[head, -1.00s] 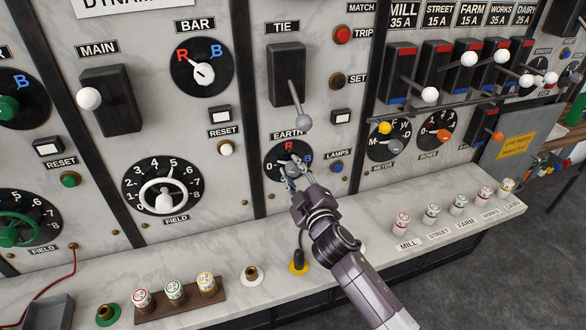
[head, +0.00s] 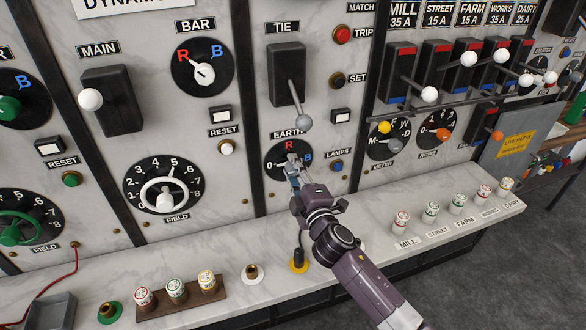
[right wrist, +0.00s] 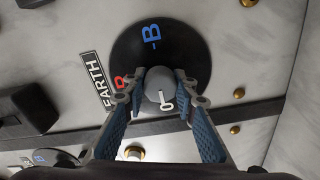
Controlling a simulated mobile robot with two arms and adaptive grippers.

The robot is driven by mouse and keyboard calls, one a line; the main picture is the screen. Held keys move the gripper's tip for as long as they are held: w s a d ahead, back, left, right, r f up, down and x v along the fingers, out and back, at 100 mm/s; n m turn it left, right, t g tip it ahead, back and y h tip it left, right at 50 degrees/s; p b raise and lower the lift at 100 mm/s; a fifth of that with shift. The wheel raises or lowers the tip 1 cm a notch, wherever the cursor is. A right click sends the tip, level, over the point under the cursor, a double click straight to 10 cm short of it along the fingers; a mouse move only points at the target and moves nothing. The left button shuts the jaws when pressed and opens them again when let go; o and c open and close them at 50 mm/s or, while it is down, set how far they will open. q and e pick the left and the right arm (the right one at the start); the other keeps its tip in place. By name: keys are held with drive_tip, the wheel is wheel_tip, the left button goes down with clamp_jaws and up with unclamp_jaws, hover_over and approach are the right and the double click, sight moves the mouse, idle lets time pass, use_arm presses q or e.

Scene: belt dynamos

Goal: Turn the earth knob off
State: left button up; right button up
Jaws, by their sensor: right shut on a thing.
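The earth dial (head: 275,173) is a black disc under the EARTH label, with 0 at left, a red R at top and a blue B at right. It also shows in the right wrist view (right wrist: 185,42). Its grey round knob (right wrist: 158,80) sits between the fingertips of my right gripper (head: 292,164). In the right wrist view, both fingers (right wrist: 167,88) touch the knob's sides. The knob's white pointer mark seems to point to the 0. In the head view the fingers hide most of the knob. My left gripper is not in view.
The TIE lever (head: 304,122) sticks out just above the dial. The LAMPS button (head: 336,167) is close on the right. Below, the marble shelf (head: 330,292) bears a yellow-based post (head: 298,260) and several capped fuses.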

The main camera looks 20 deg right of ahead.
drive_tip(key=o, duration=1.2)
drive_tip(key=shift+c, duration=0.2)
drive_tip(key=s, duration=1.2)
drive_tip(key=shift+d, duration=0.2)
